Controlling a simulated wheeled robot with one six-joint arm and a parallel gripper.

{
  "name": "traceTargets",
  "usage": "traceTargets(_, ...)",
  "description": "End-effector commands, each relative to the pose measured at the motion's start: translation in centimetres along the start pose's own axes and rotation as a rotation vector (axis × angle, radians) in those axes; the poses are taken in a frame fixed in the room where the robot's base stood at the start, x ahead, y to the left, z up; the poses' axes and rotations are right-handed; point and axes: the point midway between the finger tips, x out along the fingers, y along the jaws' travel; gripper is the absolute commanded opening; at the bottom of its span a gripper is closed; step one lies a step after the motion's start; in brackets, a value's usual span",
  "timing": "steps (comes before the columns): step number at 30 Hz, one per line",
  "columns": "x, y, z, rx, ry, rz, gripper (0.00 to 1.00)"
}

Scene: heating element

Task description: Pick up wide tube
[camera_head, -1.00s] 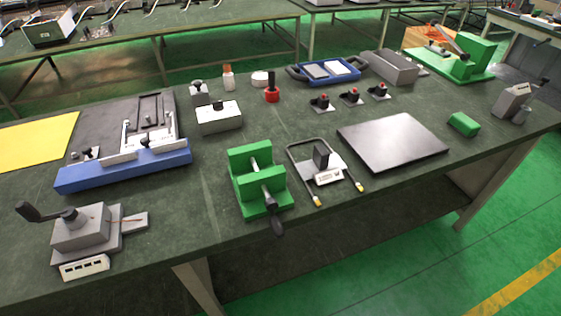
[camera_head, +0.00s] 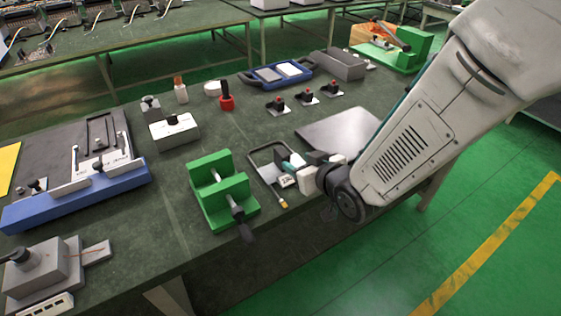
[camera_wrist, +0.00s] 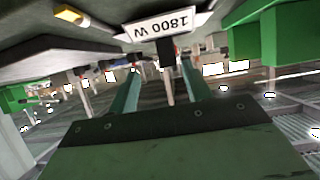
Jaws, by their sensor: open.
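The wide tube (camera_head: 263,178) is a grey U-shaped heating tube lying on the green-topped workbench, between a green clamp and a dark flat plate. One yellow-tipped leg also shows at the upper left of the wrist view (camera_wrist: 97,25). A white "1800 W" label (camera_wrist: 160,25) and a dark upright block (camera_wrist: 168,50) sit by the tube. My gripper (camera_wrist: 160,72) is open, its teal fingers pointing at the block, which appears between them. I cannot tell whether they touch. My gripper (camera_head: 296,163) is low over the tube's holder.
The green clamp (camera_head: 222,190) with a black handle stands close left of the tube. The dark plate (camera_head: 335,130) lies partly behind my arm. A white-grey box (camera_head: 174,132), red-topped switches (camera_head: 305,97) and a blue tray (camera_head: 280,74) stand farther back.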

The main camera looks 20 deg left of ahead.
Motion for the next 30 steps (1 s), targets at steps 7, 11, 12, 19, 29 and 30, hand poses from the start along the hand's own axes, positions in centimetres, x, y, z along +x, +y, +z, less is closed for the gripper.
traceTargets(7,2.4,-1.1,0.2,-0.005,0.028,-0.023,0.49)
traceTargets(11,3.8,-1.1,0.0,-0.005,0.028,-0.021,0.49)
traceTargets(12,4.3,-1.1,-0.1,-0.005,0.029,-0.021,0.49)
traceTargets(19,7.6,-1.1,-0.5,-0.004,0.027,-0.019,0.49)
traceTargets(29,8.3,-1.1,-0.5,-0.004,0.028,-0.019,0.49)
traceTargets(30,8.3,-1.1,-0.5,-0.004,0.028,-0.019,0.38)
